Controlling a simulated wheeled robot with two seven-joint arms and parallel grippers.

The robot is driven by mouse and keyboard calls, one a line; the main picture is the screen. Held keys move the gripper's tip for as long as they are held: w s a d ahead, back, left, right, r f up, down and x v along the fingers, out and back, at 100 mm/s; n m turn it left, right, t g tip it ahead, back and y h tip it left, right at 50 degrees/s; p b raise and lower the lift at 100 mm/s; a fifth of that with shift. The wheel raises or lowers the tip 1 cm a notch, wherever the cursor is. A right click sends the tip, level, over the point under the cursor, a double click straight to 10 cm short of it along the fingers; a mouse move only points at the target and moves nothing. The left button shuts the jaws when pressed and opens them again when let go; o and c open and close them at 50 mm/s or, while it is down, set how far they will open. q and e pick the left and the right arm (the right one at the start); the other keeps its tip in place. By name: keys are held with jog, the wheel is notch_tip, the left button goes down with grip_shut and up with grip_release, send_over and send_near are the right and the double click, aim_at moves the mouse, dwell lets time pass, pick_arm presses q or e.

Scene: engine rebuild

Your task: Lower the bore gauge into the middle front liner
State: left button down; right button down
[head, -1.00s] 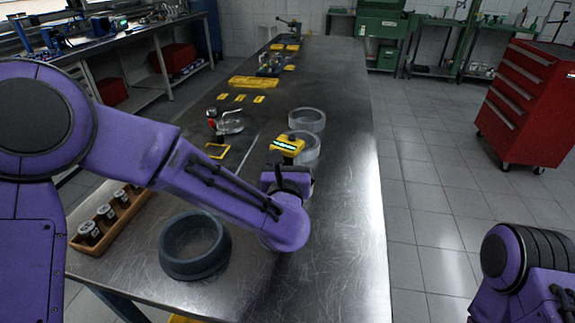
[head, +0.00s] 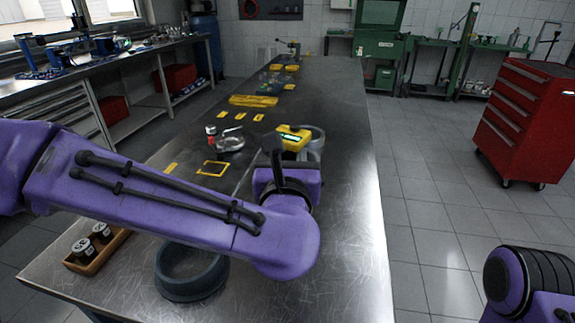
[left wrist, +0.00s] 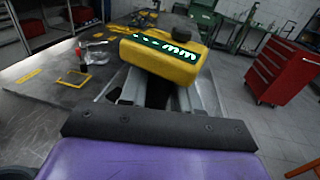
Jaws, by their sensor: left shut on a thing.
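The bore gauge (head: 293,138) is a yellow block with a lit green display. My left gripper (head: 273,152) is shut on it above the bench. In the left wrist view the gauge (left wrist: 160,58) fills the upper middle, beyond the grey fingers, with its display readable as a lit strip. Its lower part is hidden. A grey ring-shaped liner (head: 316,147) stands just behind and right of the gauge, partly covered by it. I cannot tell whether the gauge is inside or only in front of it. My right gripper is out of view.
A dark ring (head: 190,289) sits at the near left of the metal bench (head: 345,245), beside a wooden tray (head: 100,262) with dark cylinders. A yellow frame (head: 213,168) and a small clear-and-red item (head: 228,141) lie left of the gauge. The bench's right side is clear.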

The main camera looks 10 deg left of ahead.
aim_at(293, 151)
pick_arm(q)
jog(key=s+r, duration=0.1)
jog(key=s, duration=0.1)
jog(key=s+d+r, duration=0.1)
jog(key=s, duration=0.1)
jog(key=s+r, duration=0.1)
jog(key=s, duration=0.1)
jog(key=shift+d, duration=0.35)
jog(key=shift+s+r, duration=0.1)
jog(key=shift+r, duration=1.35)
